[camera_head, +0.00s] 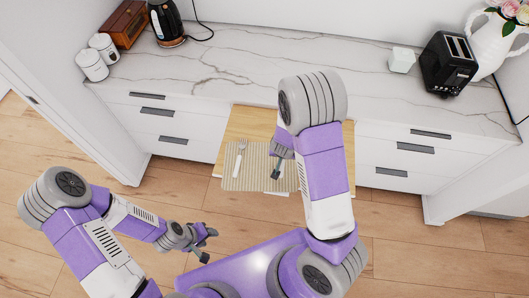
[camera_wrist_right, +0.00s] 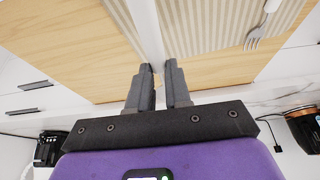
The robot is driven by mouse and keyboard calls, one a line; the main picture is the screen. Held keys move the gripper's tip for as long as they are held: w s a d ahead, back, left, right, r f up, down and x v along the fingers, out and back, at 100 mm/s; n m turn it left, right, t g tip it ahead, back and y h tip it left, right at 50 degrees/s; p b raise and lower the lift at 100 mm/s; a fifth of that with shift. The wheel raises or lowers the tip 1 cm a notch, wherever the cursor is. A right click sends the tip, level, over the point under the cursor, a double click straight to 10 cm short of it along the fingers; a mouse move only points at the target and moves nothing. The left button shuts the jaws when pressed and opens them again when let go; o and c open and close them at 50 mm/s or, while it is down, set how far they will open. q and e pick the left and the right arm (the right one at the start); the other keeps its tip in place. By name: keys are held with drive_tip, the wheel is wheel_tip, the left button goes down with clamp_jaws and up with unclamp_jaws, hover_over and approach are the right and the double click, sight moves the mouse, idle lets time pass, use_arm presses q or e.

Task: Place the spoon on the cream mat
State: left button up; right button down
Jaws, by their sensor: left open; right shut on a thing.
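The cream mat (camera_head: 258,173) is striped and lies on a pale wooden board; it also shows in the right wrist view (camera_wrist_right: 205,28). A fork (camera_head: 239,158) with a white handle lies on its left part and shows in the wrist view (camera_wrist_right: 256,32). My right gripper (camera_head: 276,173) is over the mat's right part. In the wrist view its fingers (camera_wrist_right: 163,88) are shut on a slim white strip, apparently the spoon's handle (camera_wrist_right: 150,40). The spoon's bowl is not clear, and I cannot tell if the spoon touches the mat. My left gripper (camera_head: 209,244) is open and empty, apart from the board.
The wooden board (camera_head: 245,122) stands out between white drawers. The marble counter (camera_head: 235,65) behind holds a kettle (camera_head: 166,22), white canisters (camera_head: 92,65), a toaster (camera_head: 448,63) and a white pitcher (camera_head: 492,45). My right arm hides the board's right part.

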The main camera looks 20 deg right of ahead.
drive_tip(key=f, duration=0.2)
drive_tip(key=s+f+b, duration=0.1)
drive_tip(key=f, duration=0.1)
drive_tip(key=shift+d+f, duration=0.1)
drive_tip(key=shift+f, duration=0.3)
wheel_tip(320, 180, down, 3)
drive_tip(key=shift+f+b, duration=0.1)
drive_tip(key=shift+b, duration=0.5)
drive_tip(key=shift+w+f, duration=0.2)
drive_tip(key=shift+f, duration=0.2)
drive_tip(key=shift+f, duration=0.2)
drive_tip(key=c, duration=1.1)
unclamp_jaws()
drive_tip(key=shift+o, duration=0.2)
drive_tip(key=shift+r, duration=0.15)
